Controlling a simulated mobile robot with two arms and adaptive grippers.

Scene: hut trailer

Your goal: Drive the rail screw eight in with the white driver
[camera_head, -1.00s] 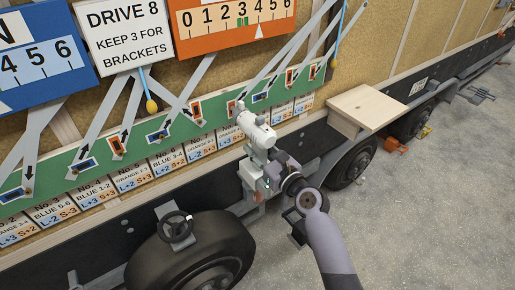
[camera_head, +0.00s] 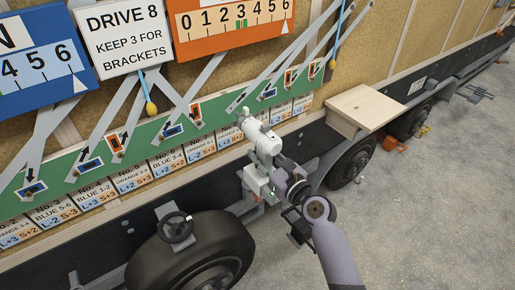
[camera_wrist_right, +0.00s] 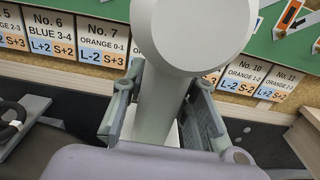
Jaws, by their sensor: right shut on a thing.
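The white driver (camera_head: 263,140) is a thick white cylinder with a narrow grey end, held in front of the green rail (camera_head: 130,150). My right gripper (camera_head: 262,183) is shut on the driver's handle, which shows between the two fingers in the wrist view (camera_wrist_right: 163,112). The driver's narrow end overlaps the rail in the head view; I cannot tell whether it touches a screw. The No. 8 label and its screw are hidden behind the driver; the No. 7 label (camera_wrist_right: 103,42) shows just left of it. My left gripper is out of view.
A sign (camera_head: 122,35) reads "DRIVE 8, KEEP 3 FOR BRACKETS". Orange (camera_head: 232,27) and blue (camera_head: 40,65) scales hang above the rail, with crossed grey bars below. A wooden shelf (camera_head: 367,107) sticks out to the right. A wheel (camera_head: 190,255) and crank (camera_head: 177,228) are below left.

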